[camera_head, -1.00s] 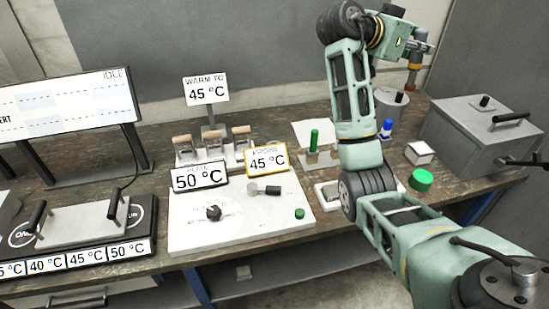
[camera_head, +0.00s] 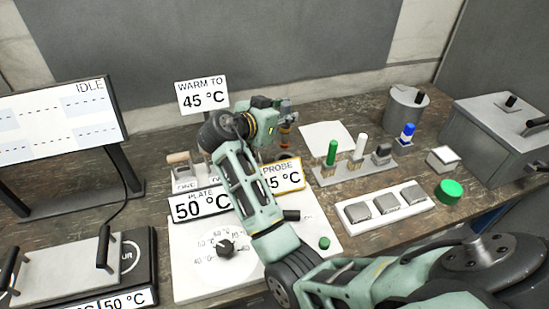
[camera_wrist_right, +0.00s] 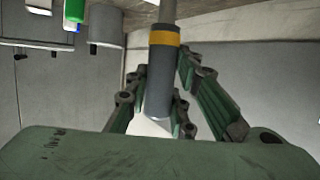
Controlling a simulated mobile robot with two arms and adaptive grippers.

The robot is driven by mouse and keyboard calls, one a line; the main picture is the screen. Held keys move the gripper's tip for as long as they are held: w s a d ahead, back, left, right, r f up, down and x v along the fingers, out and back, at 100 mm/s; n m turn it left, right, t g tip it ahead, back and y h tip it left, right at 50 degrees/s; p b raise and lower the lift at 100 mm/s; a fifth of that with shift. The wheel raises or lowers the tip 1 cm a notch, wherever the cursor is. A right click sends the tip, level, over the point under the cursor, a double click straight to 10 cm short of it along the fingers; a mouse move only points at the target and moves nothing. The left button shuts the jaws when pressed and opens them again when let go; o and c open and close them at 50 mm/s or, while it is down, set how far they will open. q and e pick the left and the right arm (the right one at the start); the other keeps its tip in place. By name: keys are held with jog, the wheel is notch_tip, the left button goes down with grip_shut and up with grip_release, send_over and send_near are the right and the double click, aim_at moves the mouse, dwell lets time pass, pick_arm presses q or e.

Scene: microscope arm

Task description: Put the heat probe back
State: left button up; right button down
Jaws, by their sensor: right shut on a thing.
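The heat probe (camera_head: 286,128) is a slim grey rod with an orange-yellow band. My right gripper (camera_head: 286,111) is shut on it and holds it roughly upright above the back of the bench, behind the sign reading PROBE (camera_head: 288,176). The right wrist view shows the dark probe body (camera_wrist_right: 159,85) with its yellow band between the fingers. My right arm crosses in front of the PROBE sign and hides part of it. A place for the probe cannot be made out; the area behind the arm is partly hidden. My left gripper is not in view.
A white plate unit with a black dial (camera_head: 225,248) lies below the arm. Wooden-handled pieces (camera_head: 178,158) stand behind the PLATE sign (camera_head: 202,205). A rack (camera_head: 350,172) with a green-capped tube, a white tray (camera_head: 357,212), a grey pot (camera_head: 405,108) and a grey box (camera_head: 478,125) lie right.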

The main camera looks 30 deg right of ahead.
aim_at(286, 144)
jog(key=shift+s+f+p, duration=0.3)
jog(key=shift+f, duration=0.3)
jog(key=shift+s+f+p, duration=0.3)
jog(key=shift+f, duration=0.25)
notch_tip(286, 144, down, 6)
jog(key=shift+r+p, duration=0.25)
jog(key=shift+p, duration=0.55)
jog(key=shift+s+f, duration=0.1)
jog(key=shift+f, duration=0.7)
jog(key=c, duration=1.5)
grip_release()
jog(key=shift+r, duration=0.1)
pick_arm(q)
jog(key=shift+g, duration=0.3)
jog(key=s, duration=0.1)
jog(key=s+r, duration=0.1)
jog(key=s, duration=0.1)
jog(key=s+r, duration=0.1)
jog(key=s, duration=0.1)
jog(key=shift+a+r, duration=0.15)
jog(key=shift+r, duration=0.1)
